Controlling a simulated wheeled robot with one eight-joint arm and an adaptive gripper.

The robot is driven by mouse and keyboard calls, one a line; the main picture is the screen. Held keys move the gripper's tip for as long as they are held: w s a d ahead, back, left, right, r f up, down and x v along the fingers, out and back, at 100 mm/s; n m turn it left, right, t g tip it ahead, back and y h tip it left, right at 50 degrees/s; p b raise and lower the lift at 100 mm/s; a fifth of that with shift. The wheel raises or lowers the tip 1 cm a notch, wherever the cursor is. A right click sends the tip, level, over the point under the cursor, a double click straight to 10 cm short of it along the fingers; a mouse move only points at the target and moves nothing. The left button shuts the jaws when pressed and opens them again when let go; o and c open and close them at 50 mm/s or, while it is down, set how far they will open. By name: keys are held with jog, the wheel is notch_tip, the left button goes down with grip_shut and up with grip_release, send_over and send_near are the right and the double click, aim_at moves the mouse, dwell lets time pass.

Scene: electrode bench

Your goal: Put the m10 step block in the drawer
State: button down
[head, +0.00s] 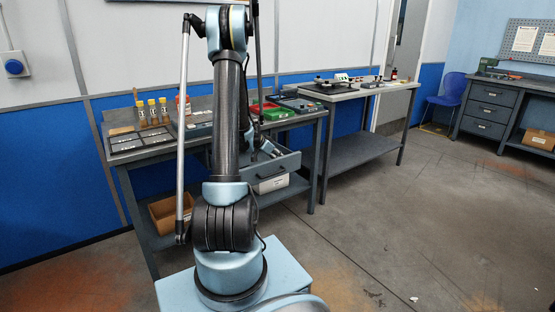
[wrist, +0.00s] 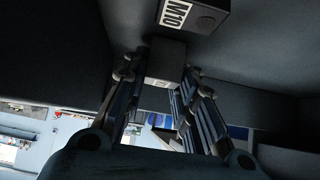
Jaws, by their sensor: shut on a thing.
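The m10 step block (wrist: 188,17) is a dark grey stepped piece with a white M10 label, at the top of the wrist view. My gripper (wrist: 158,74) has its fingers on either side of the block's lower grey step and is shut on it. Dark walls surround them in the wrist view. In the head view the open drawer (head: 278,166) juts from under the left bench. My gripper (head: 265,151) is at the drawer there, partly hidden behind my arm. Whether the block rests on the drawer floor cannot be told.
The left bench holds a dark framed tray (head: 140,139), several yellow-capped bottles (head: 152,110) and a green tray (head: 275,114). A white bin (head: 271,185) and a cardboard box (head: 166,213) sit on its lower shelf. A second bench (head: 350,93) stands to the right. The floor at right is clear.

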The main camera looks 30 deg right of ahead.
jog(key=shift+f, duration=0.15)
jog(key=c, duration=1.2)
grip_release()
jog(key=v, duration=1.1)
jog(key=shift+w+a+r, duration=0.1)
jog(key=shift+a+r, duration=0.1)
jog(key=shift+a, duration=0.05)
jog(key=shift+a+r, duration=0.1)
